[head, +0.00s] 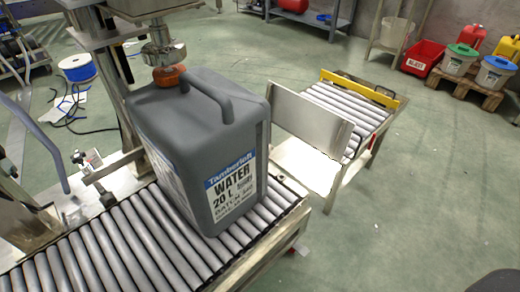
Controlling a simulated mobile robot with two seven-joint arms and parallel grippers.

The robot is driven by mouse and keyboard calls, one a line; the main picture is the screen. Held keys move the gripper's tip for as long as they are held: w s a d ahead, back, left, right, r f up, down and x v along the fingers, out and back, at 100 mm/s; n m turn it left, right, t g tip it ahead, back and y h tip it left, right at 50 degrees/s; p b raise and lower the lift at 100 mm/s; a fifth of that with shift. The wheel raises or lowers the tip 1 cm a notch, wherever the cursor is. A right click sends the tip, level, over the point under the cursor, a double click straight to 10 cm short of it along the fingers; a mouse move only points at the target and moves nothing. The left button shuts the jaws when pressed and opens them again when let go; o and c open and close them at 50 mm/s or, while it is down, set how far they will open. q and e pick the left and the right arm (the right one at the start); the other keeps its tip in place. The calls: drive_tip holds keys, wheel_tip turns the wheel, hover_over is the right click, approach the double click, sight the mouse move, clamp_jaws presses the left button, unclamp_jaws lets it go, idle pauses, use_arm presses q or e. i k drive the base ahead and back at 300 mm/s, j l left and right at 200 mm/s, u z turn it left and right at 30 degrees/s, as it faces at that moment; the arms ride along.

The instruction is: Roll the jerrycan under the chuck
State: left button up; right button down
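The grey jerrycan (185,115) stands upright on the roller conveyor (95,258), near its right end. Its label reads "WATER 20 L". An orange cap (168,76) sits at its back left corner, and its moulded handle (208,92) runs along the top. The metal chuck (163,52) hangs from the machine at the upper left and appears directly above the cap. I cannot tell whether chuck and cap touch or are exactly in line. Neither of my grippers is in view.
A steel plate (311,125) stands beyond the conveyor's right end, before a second roller section (345,105) with a yellow bar (358,88). A grey curved lever (35,135) is at left. A red crate (421,58) and buckets stand at upper right.

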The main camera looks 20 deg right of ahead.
sight(205, 138)
drive_tip(key=i+l, duration=0.1)
drive_tip(key=l, duration=0.35)
drive_tip(key=i+l+u, duration=0.15)
drive_tip(key=l, duration=0.3)
drive_tip(key=i+l, duration=0.1)
drive_tip(key=l, duration=0.4)
drive_tip(key=j+u, duration=0.05)
